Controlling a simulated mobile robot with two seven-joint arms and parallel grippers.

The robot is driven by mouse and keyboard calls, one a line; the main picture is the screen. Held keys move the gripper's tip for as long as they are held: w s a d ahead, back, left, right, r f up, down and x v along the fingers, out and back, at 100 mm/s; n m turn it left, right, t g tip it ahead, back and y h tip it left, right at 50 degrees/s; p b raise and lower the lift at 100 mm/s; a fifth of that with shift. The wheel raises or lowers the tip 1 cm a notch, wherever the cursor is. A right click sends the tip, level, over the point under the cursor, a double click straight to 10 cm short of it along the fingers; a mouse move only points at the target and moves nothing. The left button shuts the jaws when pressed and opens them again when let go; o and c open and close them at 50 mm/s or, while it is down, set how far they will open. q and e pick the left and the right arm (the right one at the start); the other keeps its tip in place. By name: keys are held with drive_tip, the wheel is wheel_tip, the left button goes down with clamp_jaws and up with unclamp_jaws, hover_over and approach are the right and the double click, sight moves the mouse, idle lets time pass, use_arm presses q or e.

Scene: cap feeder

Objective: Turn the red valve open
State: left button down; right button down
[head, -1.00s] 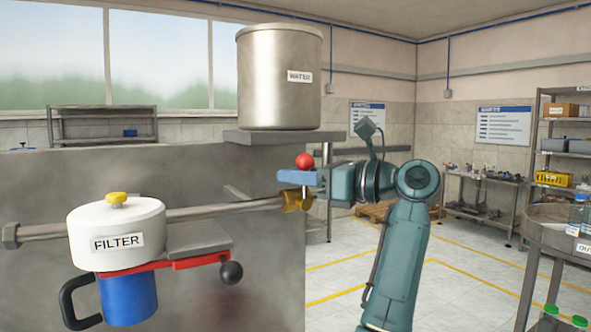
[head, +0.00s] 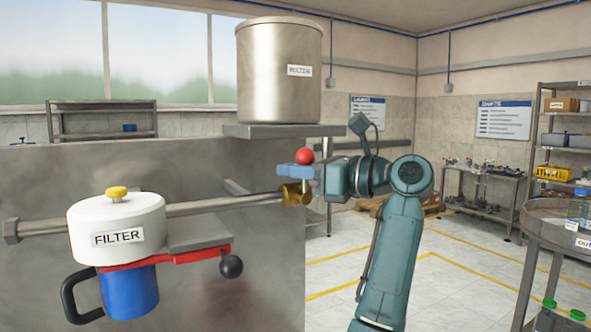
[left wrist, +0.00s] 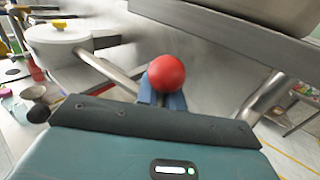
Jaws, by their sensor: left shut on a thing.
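The red valve knob (head: 304,156) is a round ball above a yellow brass fitting (head: 295,195) at the right end of the horizontal pipe. My left gripper (head: 297,177) is shut just under the ball, with its blue jaws around the part below it. In the left wrist view the red ball (left wrist: 167,73) sits over the blue jaws (left wrist: 163,100). The jaws hide most of what they grip, so the valve's angle is hard to tell. My right gripper is not in view.
A shelf (head: 285,131) with a large metal pot (head: 279,75) is close above the knob. The white filter housing (head: 117,228), a red lever (head: 165,257) and a blue cup (head: 130,292) are to the left. A round steel table (head: 560,222) stands at right.

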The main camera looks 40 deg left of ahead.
use_arm(q)
drive_tip(key=shift+r, duration=0.2)
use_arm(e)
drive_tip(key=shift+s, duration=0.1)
use_arm(q)
drive_tip(key=shift+w+d+m+y+b, duration=0.1)
drive_tip(key=shift+w+m+y+b, duration=0.1)
drive_tip(key=shift+m+y+b, duration=0.2)
drive_tip(key=shift+w+d+m+y+b, duration=0.15)
drive_tip(key=shift+w+m+y+b, duration=0.3)
drive_tip(key=shift+m, duration=0.55)
drive_tip(key=shift+w+d+m+y+b, duration=0.1)
drive_tip(key=shift+w+m+y+b, duration=0.35)
drive_tip(key=shift+m, duration=0.55)
drive_tip(key=shift+w+d+m+t+y, duration=0.1)
drive_tip(key=shift+w+m+t+y, duration=0.2)
drive_tip(key=shift+m+y, duration=0.6)
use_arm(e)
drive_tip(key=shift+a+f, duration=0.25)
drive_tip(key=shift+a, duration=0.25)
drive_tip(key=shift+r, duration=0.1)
use_arm(q)
drive_tip(key=c, duration=1.6)
unclamp_jaws()
drive_tip(key=shift+f, duration=0.1)
drive_tip(key=shift+o, duration=0.4)
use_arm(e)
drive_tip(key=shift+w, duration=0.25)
